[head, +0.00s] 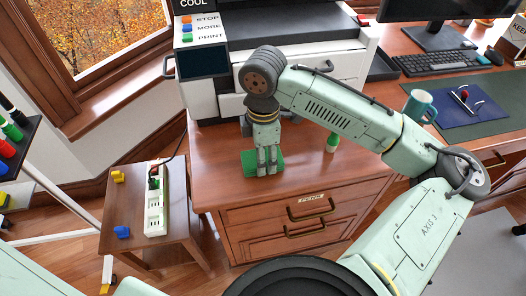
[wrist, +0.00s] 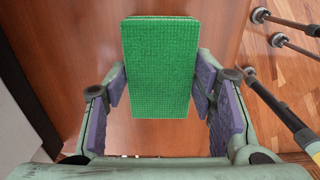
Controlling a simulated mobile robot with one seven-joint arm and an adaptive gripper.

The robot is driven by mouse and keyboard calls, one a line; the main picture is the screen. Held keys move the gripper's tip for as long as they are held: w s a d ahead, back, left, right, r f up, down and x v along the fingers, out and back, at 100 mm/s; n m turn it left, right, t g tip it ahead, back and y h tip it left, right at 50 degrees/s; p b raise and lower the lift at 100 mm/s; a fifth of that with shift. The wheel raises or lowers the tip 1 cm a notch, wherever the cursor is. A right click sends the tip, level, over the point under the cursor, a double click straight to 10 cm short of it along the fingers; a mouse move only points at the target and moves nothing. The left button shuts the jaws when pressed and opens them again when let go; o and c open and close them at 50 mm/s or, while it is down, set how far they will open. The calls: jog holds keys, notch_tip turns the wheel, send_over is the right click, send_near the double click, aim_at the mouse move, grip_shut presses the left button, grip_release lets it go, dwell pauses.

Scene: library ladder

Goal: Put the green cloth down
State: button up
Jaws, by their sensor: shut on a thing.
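The green cloth (head: 248,163) is a flat, folded rectangle with a woven texture. In the head view it is at the front left part of the wooden desk top (head: 310,175), below the printer. My gripper (head: 266,172) points down over the desk and is shut on the cloth. In the wrist view the cloth (wrist: 160,60) sits between the purple finger pads of my gripper (wrist: 160,88), which touch its two sides. I cannot tell whether its underside touches the desk.
A printer (head: 205,85) stands behind the cloth. A small green and white bottle (head: 332,142) stands to the right. A blue mug (head: 419,106) is farther right. A lower side table (head: 130,210) with a power strip (head: 156,212) is at left. Bare desk lies between cloth and bottle.

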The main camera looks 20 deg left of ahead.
jog(key=shift+f, duration=0.25)
jog(key=shift+f, duration=0.1)
jog(key=o, duration=1)
notch_tip(320, 180, up, 13)
jog(key=b, duration=0.1)
jog(key=shift+f, duration=0.2)
